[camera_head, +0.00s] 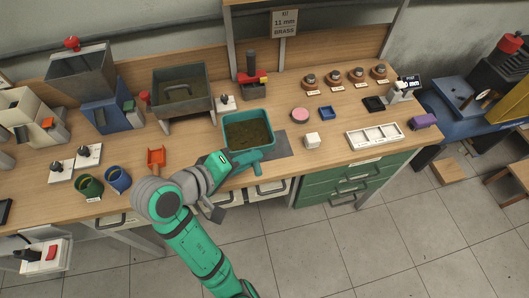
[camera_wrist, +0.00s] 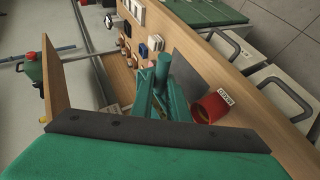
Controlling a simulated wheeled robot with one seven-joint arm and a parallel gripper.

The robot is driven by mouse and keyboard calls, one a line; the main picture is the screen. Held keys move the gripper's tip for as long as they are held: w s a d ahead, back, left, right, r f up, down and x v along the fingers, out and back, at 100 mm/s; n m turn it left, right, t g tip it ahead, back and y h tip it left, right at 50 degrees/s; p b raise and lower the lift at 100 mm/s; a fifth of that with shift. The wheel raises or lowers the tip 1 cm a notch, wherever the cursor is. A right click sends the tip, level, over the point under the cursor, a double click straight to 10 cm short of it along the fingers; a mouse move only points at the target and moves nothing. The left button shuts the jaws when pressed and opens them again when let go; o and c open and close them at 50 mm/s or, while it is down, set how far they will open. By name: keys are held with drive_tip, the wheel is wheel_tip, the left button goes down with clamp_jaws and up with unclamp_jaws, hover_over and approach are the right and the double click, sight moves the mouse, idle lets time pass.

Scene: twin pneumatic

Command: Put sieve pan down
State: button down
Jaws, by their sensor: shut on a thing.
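The sieve pan (camera_head: 248,130) is a teal rectangular tray with brown grainy material in it. It is roughly level, beside and partly over a dark grey mat (camera_head: 275,146) on the bench. I cannot tell whether its underside touches the bench. My gripper (camera_head: 240,160) is at the pan's near side, shut on its teal handle (camera_head: 257,156).
A grey bin on a stand (camera_head: 182,92) is behind left. An orange scoop (camera_head: 156,157) lies to the left. A red labelled cup (camera_wrist: 210,108) stands near the bench edge.

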drive_tip(key=w, duration=0.1)
drive_tip(key=w+d+f, duration=0.1)
drive_tip(key=w, duration=0.1)
drive_tip(key=w+d+f, duration=0.1)
drive_tip(key=shift+w+d+f, duration=0.1)
drive_tip(key=shift+w+d, duration=0.05)
drive_tip(key=shift+w, duration=0.1)
drive_tip(key=w+f, duration=0.2)
drive_tip(key=f, duration=0.1)
drive_tip(key=w+d+f, duration=0.1)
drive_tip(key=shift+w+f, duration=0.25)
drive_tip(key=shift+f, duration=0.1)
drive_tip(key=f, duration=0.2)
drive_tip(key=w+f, duration=0.1)
drive_tip(key=f, duration=0.1)
drive_tip(key=shift+w+d, duration=0.1)
drive_tip(key=shift+d, duration=0.1)
drive_tip(key=shift+a, duration=0.25)
drive_tip(key=shift+d+f, duration=0.15)
drive_tip(key=shift+d, duration=0.1)
drive_tip(key=c, duration=2)
unclamp_jaws()
drive_tip(key=shift+s+d, duration=0.15)
drive_tip(key=shift+s, duration=0.05)
